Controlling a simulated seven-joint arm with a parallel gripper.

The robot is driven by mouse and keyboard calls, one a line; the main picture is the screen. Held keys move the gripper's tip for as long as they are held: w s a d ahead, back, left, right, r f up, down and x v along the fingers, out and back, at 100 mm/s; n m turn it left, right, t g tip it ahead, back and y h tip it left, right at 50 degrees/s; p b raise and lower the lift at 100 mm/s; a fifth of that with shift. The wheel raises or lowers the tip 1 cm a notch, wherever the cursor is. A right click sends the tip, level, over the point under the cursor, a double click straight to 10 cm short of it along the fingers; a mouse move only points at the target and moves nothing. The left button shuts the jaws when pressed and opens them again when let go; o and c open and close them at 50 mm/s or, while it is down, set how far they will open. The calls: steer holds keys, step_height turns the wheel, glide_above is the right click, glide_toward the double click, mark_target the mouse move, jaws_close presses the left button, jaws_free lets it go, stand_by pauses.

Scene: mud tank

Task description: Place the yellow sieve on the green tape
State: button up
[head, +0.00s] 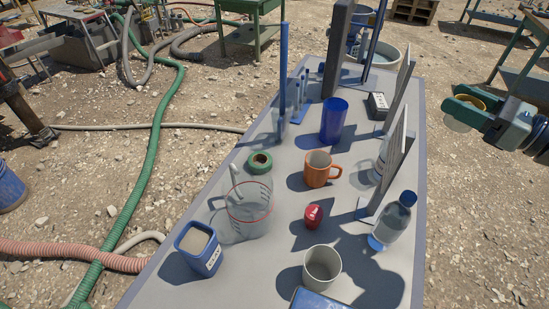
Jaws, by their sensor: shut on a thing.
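The green tape (259,169) is a small roll lying flat on the grey table, left of the orange mug and just behind the clear jug. My gripper (472,106) is at the right of the head view, out past the table's right edge and over the gravel. It is shut on the yellow sieve (465,99), whose yellow rim shows at the jaws with a pale, see-through bowl below. The fingers partly hide the sieve. The sieve is well apart from the tape.
The table (228,270) is crowded. A clear jug (248,208), an orange mug (317,172), a blue cylinder (334,121) and clear stands with a tall blue rod (283,75) surround the tape. Upright panels (388,165) and a bottle (393,222) line the right edge.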

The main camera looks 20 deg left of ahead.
steer(key=x, duration=1.3)
glide_above(260, 162)
steer(key=s+x, duration=0.1)
steer(key=x, duration=0.3)
steer(key=shift+g, duration=0.3)
steer(key=f, duration=3)
steer(key=shift+w+a, duration=0.35)
steer(key=shift+w, duration=0.05)
steer(key=shift+f, duration=0.15)
steer(key=o, duration=1.1)
